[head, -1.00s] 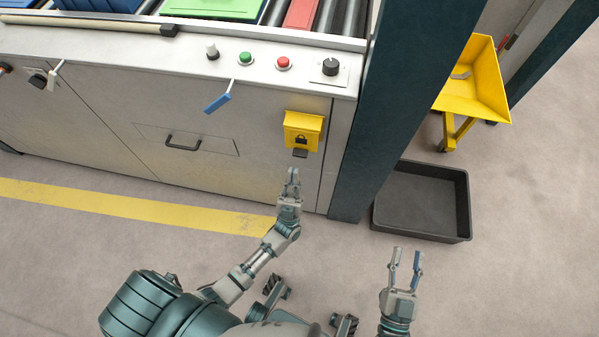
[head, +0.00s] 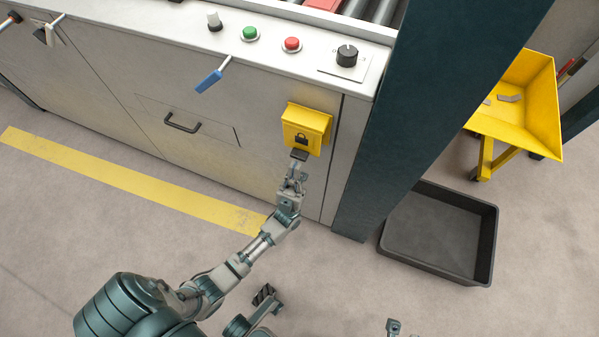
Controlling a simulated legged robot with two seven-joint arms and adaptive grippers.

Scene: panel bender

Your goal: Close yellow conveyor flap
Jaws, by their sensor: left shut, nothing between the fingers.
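The yellow flap (head: 306,128) with a black padlock sign is on the grey cabinet front, below the control knobs. It stands out from the panel; I cannot tell its exact angle. A small dark tab (head: 299,154) shows at its lower edge. My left gripper (head: 295,172) is shut and empty, just below the flap. Its fingertips are at or very near the tab; I cannot tell whether they touch. My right gripper (head: 403,330) shows only as fingertips at the bottom edge, apart from each other; the rest is out of view.
A blue-handled lever (head: 209,81) sticks out left of the flap. Green (head: 250,33) and red (head: 292,44) buttons and a black knob (head: 347,55) sit above. A dark post (head: 430,110) stands right, with a black bin (head: 440,233) and a yellow cart (head: 520,105) beyond it.

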